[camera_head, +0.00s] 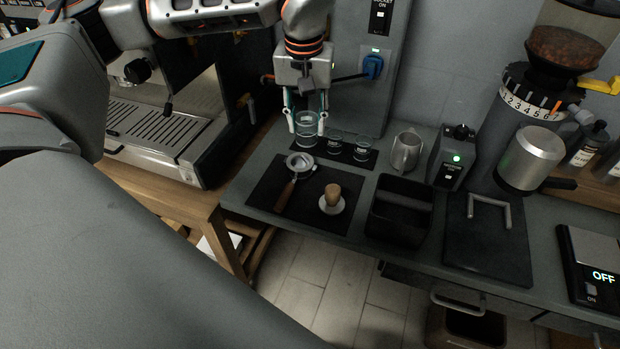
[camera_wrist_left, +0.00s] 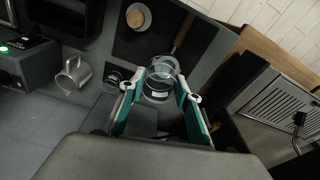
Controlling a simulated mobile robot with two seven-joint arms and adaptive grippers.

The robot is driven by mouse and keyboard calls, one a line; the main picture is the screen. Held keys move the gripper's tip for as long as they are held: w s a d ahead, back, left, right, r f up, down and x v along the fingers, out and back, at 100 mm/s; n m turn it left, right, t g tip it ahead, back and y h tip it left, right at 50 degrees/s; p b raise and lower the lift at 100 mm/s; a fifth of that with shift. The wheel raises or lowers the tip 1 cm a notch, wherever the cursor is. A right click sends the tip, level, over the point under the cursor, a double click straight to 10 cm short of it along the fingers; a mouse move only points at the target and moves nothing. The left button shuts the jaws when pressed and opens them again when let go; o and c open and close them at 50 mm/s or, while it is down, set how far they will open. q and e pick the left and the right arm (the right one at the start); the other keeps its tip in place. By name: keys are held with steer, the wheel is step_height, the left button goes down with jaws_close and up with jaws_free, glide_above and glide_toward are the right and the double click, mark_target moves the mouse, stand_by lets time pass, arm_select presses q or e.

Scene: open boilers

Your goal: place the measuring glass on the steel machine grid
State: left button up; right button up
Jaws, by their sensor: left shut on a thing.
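My left gripper (camera_head: 308,122) is shut on a clear measuring glass (camera_head: 307,129) with dark markings, above the left end of a small black mat. In the left wrist view the glass (camera_wrist_left: 158,82) sits between the fingertips of the gripper (camera_wrist_left: 160,88). The steel machine grid (camera_head: 142,126) is a slotted drip tray at the left of the head view, on the coffee machine. It also shows at the right of the left wrist view (camera_wrist_left: 272,108). The glass is to the right of the grid, apart from it. My right gripper is not in view.
Two more glasses (camera_head: 347,149) stand on the small mat (camera_head: 324,150). A portafilter (camera_head: 292,175) and a tamper (camera_head: 332,197) lie on a black mat. A steel pitcher (camera_head: 406,152) and a black knock box (camera_head: 399,208) stand to the right. The machine's dark side (camera_head: 222,147) stands between glass and grid.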

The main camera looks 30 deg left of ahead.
arm_select(q)
step_height(320, 180, down, 17)
steer(key=shift+r+b, duration=0.1)
steer(key=shift+b, duration=0.35)
steer(key=o, duration=1.2)
steer(key=shift+o, duration=0.2)
